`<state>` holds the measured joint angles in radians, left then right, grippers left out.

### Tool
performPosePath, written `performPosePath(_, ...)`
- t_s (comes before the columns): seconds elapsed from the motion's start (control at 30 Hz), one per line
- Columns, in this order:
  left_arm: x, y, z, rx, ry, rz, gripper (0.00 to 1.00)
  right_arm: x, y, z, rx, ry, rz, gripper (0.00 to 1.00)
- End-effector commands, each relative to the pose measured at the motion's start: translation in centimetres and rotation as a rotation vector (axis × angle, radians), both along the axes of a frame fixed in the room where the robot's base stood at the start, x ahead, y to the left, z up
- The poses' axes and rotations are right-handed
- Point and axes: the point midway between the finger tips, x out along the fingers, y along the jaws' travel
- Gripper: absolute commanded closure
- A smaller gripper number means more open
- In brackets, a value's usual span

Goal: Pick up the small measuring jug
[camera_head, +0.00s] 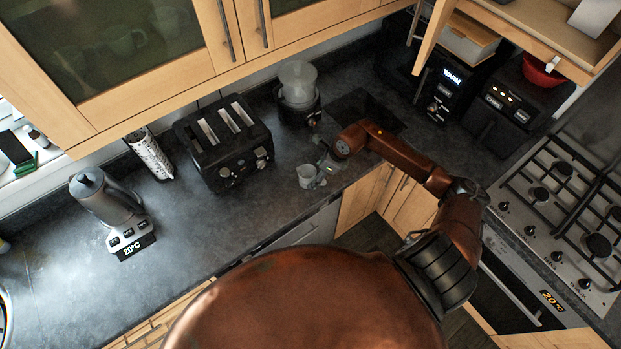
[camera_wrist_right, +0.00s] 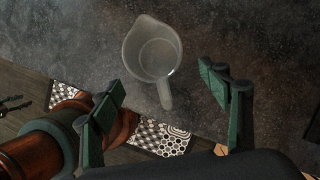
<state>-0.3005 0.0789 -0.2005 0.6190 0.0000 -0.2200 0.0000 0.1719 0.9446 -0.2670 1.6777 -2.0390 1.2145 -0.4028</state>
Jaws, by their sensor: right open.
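The small measuring jug (camera_head: 307,175) stands on the dark worktop near its front edge, right of the toaster. In the right wrist view the translucent jug (camera_wrist_right: 152,52) is seen from above, its handle pointing toward the bottom of the picture. My right gripper (camera_head: 323,172) is just beside the jug in the head view. In the wrist view its two green fingers (camera_wrist_right: 163,88) are spread wide, with the jug's handle end between them and the jug's body beyond the tips. Nothing is held. My left gripper does not show.
A black toaster (camera_head: 225,142) and a blender-like appliance (camera_head: 298,92) stand behind the jug. A kettle (camera_head: 103,200) is at left. A gas hob (camera_head: 562,215) is at right. Wall cupboards (camera_head: 150,60) hang above.

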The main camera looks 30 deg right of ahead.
Motion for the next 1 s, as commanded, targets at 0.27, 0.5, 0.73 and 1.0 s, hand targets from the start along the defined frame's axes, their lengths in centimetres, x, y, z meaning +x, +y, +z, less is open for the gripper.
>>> performPosePath(0.27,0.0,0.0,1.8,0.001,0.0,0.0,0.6,1.4,1.3,-2.4,0.006,0.0,-0.001,0.3)
performPosePath(0.5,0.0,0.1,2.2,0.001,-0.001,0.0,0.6,2.1,1.7,-4.7,0.004,-0.002,-0.001,0.3)
performPosePath(0.73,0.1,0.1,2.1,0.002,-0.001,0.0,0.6,2.1,1.7,-4.8,0.003,-0.002,0.0,0.31)
performPosePath(1.0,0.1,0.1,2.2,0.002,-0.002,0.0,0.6,2.1,1.7,-4.8,0.003,-0.002,-0.001,0.49)
